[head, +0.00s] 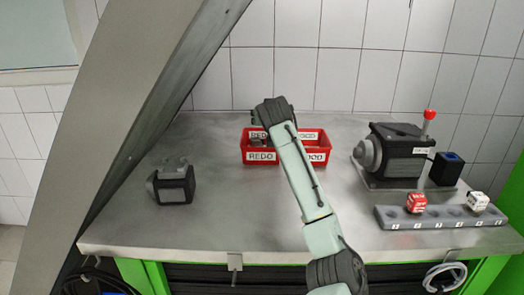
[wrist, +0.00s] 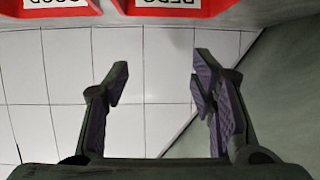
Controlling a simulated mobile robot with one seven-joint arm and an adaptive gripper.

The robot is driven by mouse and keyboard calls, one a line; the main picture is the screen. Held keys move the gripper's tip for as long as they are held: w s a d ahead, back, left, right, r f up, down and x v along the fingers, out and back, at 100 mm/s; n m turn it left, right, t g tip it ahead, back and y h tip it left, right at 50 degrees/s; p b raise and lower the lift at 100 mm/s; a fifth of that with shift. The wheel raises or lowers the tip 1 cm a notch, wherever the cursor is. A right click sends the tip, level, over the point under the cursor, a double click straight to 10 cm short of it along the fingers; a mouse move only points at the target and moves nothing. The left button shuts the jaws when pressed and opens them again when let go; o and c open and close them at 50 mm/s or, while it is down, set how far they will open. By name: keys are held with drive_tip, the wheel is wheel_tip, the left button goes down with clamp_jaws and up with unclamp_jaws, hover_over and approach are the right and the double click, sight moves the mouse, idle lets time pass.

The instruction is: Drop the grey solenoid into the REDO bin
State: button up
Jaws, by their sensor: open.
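The red bin (head: 243,152) stands at the back middle of the bench in the head view, with a REDO compartment on the left and a second one on the right. A small grey shape (head: 258,138) shows at the REDO compartment; I cannot tell whether it is the grey solenoid or part of my gripper. My gripper is mostly hidden by my arm near the REDO side in the head view. In the wrist view my gripper (wrist: 158,82) is open, with nothing between its fingers. The bin's red walls (wrist: 160,13) show upside down at that view's top edge.
A dark pump unit (head: 395,152) with a red-knobbed lever (head: 429,117) stands at right. A dark grey device (head: 173,185) sits at left. The bench's front middle is clear beside my arm.

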drive_tip(key=v, duration=1.1)
drive_tip(key=shift+f, duration=0.1)
